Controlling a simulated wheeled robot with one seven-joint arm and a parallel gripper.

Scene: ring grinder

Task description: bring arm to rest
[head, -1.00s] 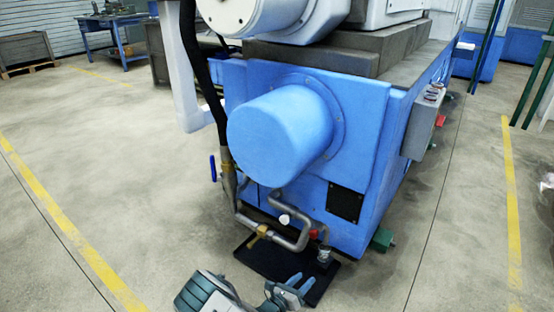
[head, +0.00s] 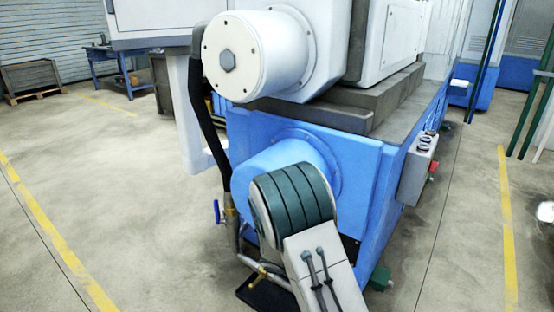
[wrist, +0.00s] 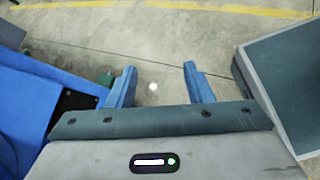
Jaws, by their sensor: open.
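My gripper (wrist: 158,88) shows in the wrist view with its two blue fingers apart and nothing between them. Bare concrete floor shows through the gap. In the head view my arm rises from the bottom centre, its bent joint in front of the blue drum of the grinder (head: 358,165); the gripper itself is not visible there. In the wrist view, blue machine surfaces (wrist: 45,95) lie to the left of the fingers, apart from them. A large grey-green block shape on the right is seen only in part.
A grey control box (head: 417,168) sticks out from the grinder's right side. Yellow lines (head: 508,230) mark the floor. Open floor lies left and right.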

